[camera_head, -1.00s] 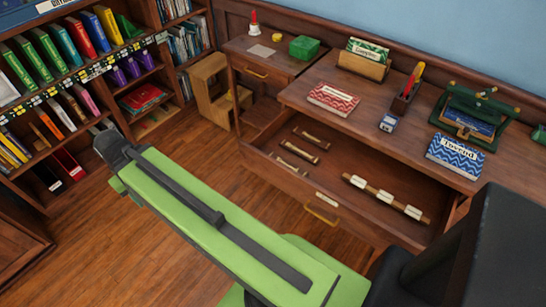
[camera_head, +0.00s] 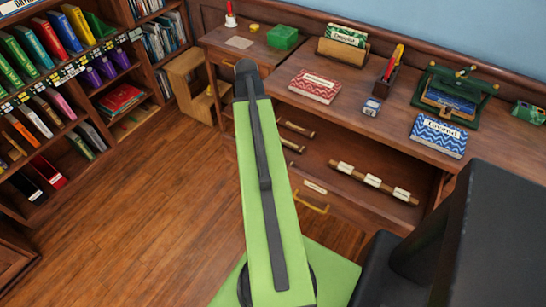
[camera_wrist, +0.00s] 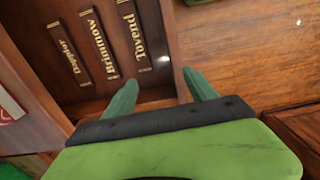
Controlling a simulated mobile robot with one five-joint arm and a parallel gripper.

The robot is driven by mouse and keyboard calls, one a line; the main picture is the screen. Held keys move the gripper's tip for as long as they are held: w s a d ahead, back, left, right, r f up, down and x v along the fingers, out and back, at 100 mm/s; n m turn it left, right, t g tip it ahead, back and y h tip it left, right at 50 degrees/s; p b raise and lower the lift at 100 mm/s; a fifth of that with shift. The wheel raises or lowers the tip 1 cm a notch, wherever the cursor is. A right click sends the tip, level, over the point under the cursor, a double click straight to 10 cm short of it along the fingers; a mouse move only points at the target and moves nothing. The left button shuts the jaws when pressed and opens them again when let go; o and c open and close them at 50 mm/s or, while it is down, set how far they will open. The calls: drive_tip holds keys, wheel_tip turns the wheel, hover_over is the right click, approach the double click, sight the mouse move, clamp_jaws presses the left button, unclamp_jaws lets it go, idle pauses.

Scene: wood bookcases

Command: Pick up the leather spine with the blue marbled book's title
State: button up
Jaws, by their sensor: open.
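A blue marbled book (camera_head: 438,137) lies on the desk, and its title label seems to read Tovend. In the wrist view three dark leather spines lie in the open drawer: the Tovend spine (camera_wrist: 134,36), the Brimmow spine (camera_wrist: 101,43) and the Doppler spine (camera_wrist: 72,53). The Tovend spine is nearest my gripper (camera_wrist: 160,80), whose green fingers are apart and empty. The fingertips show just below its end, near the drawer's edge; their height above it is unclear. In the head view my arm hides part of the drawer (camera_head: 345,203), and the gripper's fingers are not visible.
A bookcase (camera_head: 125,70) stands left; the floor (camera_head: 150,210) is clear.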

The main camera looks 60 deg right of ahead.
drive_tip(key=s+d, duration=0.5)
drive_tip(key=s, duration=0.1)
wheel_tip(320, 180, down, 13)
drive_tip(key=b, duration=1.2)
drive_tip(key=shift+w+r+b, duration=0.1)
drive_tip(key=shift+w+b, duration=0.05)
drive_tip(key=shift+b, duration=0.15)
wheel_tip(320, 180, down, 5)
drive_tip(key=b, duration=0.5)
drive_tip(key=shift+d, duration=0.1)
drive_tip(key=c, duration=1.4)
